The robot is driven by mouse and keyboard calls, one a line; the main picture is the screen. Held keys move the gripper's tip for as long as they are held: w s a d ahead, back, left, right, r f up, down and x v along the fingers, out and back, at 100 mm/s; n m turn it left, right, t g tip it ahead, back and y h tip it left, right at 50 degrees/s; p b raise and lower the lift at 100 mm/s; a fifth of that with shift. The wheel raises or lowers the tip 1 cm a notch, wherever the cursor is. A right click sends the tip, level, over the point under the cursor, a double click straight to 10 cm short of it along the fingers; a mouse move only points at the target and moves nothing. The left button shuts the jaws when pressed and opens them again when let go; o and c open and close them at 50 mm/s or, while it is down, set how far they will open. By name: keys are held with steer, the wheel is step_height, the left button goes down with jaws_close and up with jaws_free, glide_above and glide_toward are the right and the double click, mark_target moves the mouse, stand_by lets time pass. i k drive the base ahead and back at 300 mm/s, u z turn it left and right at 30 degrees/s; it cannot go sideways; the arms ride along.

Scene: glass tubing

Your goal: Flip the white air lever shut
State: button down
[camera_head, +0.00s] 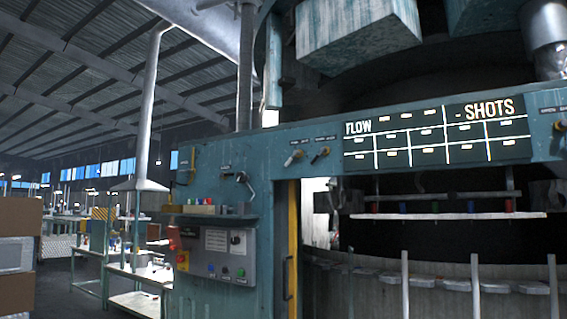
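A small lever with a pale, whitish handle (292,158) sits on the teal machine front (262,165), left of the display board. Its handle slants down to the left from its pivot. A darker lever (319,155) is mounted just right of it, also slanted. A small label plate is above each, too small to read. Another lever with a dark, slanting arm (245,182) is further left on the same front. My gripper is not in view, and nothing covers the levers.
A small shelf (205,212) holds coloured items. A display board (437,130) reads FLOW and SHOTS. Upright posts (474,285) stand front right. Stacked boxes (18,250) are far left.

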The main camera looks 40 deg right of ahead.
mark_target(295, 152)
steer(key=u, duration=0.05)
steer(key=i, duration=1)
steer(key=z, duration=0.05)
